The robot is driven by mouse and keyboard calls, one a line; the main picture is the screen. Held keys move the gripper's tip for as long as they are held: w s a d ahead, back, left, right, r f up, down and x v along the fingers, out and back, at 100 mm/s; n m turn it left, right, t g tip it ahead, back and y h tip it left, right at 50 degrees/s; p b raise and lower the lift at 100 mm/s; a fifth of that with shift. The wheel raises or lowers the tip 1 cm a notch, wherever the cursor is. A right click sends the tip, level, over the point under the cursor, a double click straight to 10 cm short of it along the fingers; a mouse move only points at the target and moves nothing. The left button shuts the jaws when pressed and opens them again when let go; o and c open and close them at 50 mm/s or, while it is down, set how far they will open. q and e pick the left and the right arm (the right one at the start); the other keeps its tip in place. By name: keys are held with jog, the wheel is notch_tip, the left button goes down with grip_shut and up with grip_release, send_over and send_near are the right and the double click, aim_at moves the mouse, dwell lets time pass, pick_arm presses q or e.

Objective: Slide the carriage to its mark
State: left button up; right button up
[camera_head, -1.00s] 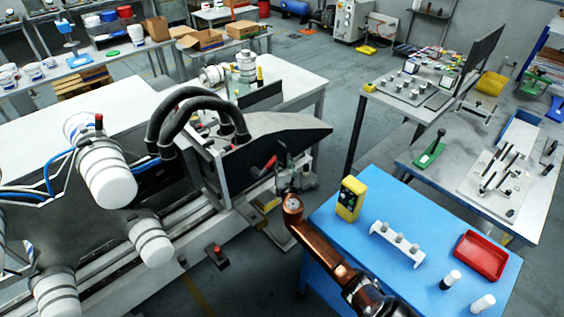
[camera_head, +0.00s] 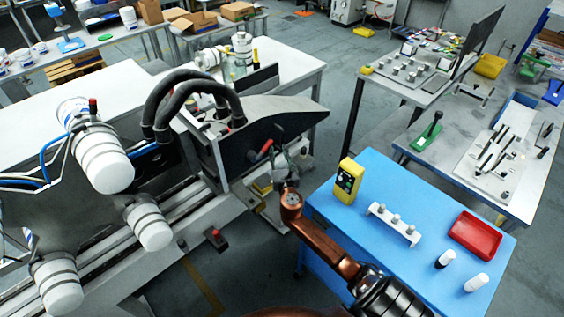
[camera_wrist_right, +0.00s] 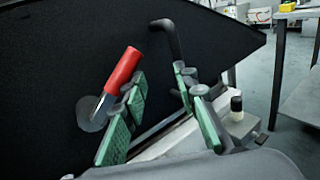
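A large black sloped side plate (camera_head: 265,125) belongs to the magazine in the head view. A red-handled lever (camera_head: 261,152) stands out from it; the lever also shows in the wrist view (camera_wrist_right: 122,72). My right gripper (camera_head: 281,164) is beside the plate, just right of the lever. In the wrist view, its green-padded fingers (camera_wrist_right: 161,100) stand apart with nothing held between them. The red lever is close to the left fingers. A black bent bar (camera_wrist_right: 169,38) reaches down toward the right fingers; contact is unclear. I cannot tell for sure which part is the carriage, nor see its mark. My left gripper is out of view.
A blue table (camera_head: 400,180) at the right carries a yellow device (camera_head: 348,180), a red tray (camera_head: 475,235) and white-capped cylinders. Grey floor lies between the tables.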

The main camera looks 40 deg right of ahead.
jog(key=v, duration=0.6)
jog(key=shift+s+d+f, duration=0.2)
jog(key=shift+s+d, duration=0.05)
jog(key=shift+s, duration=0.2)
